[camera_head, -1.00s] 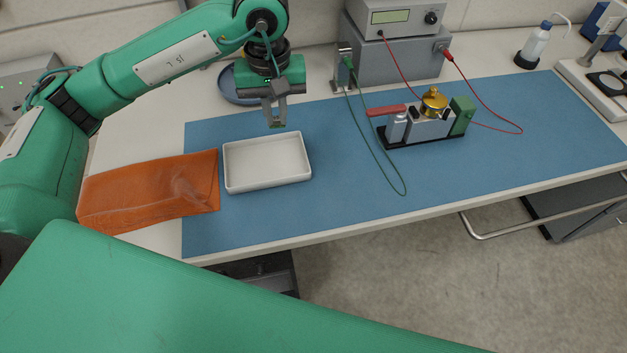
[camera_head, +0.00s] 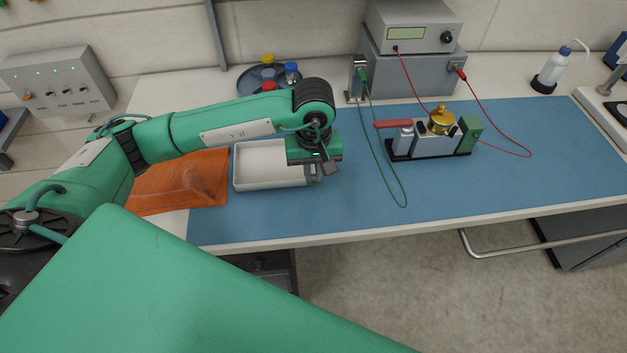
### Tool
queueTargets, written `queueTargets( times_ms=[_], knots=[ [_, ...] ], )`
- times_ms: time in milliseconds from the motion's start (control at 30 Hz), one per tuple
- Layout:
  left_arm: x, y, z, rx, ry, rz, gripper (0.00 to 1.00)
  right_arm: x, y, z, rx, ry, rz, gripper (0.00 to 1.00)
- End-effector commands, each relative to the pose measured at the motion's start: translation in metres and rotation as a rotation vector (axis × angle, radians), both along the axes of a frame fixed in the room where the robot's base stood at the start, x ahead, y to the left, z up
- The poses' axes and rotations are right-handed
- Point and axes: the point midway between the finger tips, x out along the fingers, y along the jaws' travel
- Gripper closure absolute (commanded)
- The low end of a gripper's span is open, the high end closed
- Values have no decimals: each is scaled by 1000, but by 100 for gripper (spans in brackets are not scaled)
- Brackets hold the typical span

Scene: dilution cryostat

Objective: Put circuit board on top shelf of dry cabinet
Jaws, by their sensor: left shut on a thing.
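My left gripper (camera_head: 318,174) points down just at the right end of the white tray (camera_head: 268,184), over the blue mat. It is shut on the circuit board, which is small and mostly hidden behind the fingers and wrist; only a trace of it can be made out at the fingertips. The gripper and forearm cover the tray's right end. The dry cabinet and its top shelf are not in view. My right gripper is not in view.
An orange bag (camera_head: 185,186) lies left of the tray. A clamp fixture (camera_head: 432,143) with red and green leads from the grey instrument (camera_head: 413,27) stands to the right. A round dish (camera_head: 247,80) with coloured caps is behind. The mat's right part (camera_head: 560,140) is clear.

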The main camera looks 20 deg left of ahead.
Motion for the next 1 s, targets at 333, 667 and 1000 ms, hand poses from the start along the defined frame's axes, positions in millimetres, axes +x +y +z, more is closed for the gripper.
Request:
queueTargets(
  times_ms=[333,667,1000],
  knots=[
    [0,0,-31,0,4,1,100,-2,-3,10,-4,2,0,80],
    [0,0,-56,0,-1,0,100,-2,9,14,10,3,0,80],
    [0,0,-59,1,-1,0,70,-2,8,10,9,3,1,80]
  ],
)
